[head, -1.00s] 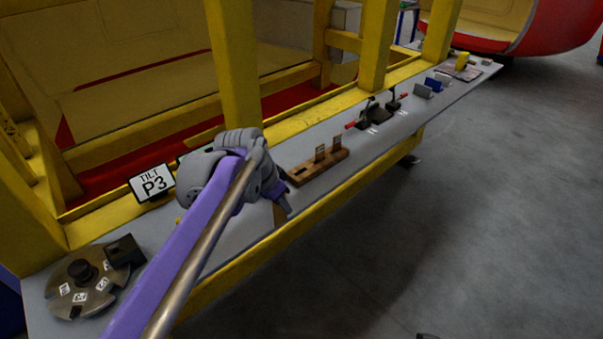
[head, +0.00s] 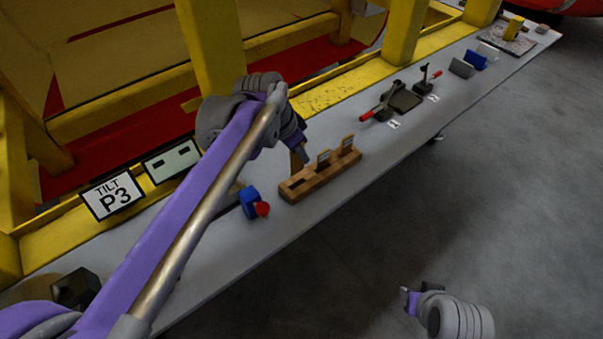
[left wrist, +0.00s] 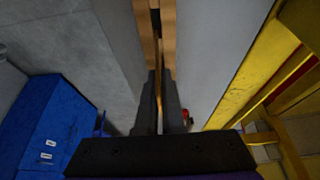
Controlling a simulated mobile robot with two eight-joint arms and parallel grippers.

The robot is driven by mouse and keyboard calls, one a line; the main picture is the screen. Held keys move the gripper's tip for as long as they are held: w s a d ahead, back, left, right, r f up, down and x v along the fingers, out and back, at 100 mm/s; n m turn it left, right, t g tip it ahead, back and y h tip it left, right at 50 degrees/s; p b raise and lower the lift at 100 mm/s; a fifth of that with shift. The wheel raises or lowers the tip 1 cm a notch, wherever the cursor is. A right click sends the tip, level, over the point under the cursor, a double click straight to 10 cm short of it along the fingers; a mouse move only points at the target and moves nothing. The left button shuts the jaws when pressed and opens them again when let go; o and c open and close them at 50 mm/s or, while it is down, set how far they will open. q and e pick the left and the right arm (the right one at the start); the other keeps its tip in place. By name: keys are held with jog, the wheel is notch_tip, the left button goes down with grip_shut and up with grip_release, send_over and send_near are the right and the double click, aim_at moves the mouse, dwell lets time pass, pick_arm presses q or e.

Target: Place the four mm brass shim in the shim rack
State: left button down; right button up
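The shim rack (head: 318,178) is a slotted wooden block on the grey bench. Two tan shims stand upright in it, one near its middle (head: 324,159) and one toward its right end (head: 347,143). My left gripper (head: 303,155) is at the rack's left end, shut on a thin brass shim (head: 296,164). The held shim points down at the left slot; I cannot tell whether its lower edge is inside. In the left wrist view the shim (left wrist: 158,88) is edge-on between the fingers, with the rack's wood beyond. My right gripper (head: 411,299) hangs over the floor, away from the bench.
A blue block with a red knob (head: 255,204) sits left of the rack. Red-handled levers (head: 380,108) stand farther right. A yellow post (head: 212,50) rises behind my left arm. The TILT P3 sign (head: 112,195) is at left. A blue cabinet (left wrist: 55,125) shows in the wrist view.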

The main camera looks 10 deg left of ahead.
aim_at(301, 163)
pick_arm(q)
notch_tip(301, 163, down, 3)
jog(key=shift+s, duration=0.15)
jog(key=shift+f, duration=2.15)
jog(key=shift+f+b, duration=0.2)
jog(key=shift+b, duration=0.15)
jog(key=c, duration=1)
grip_release()
jog(key=shift+c, duration=0.2)
jog(key=p+v, duration=0.1)
jog(key=v, duration=1.1)
jog(key=shift+r, duration=0.2)
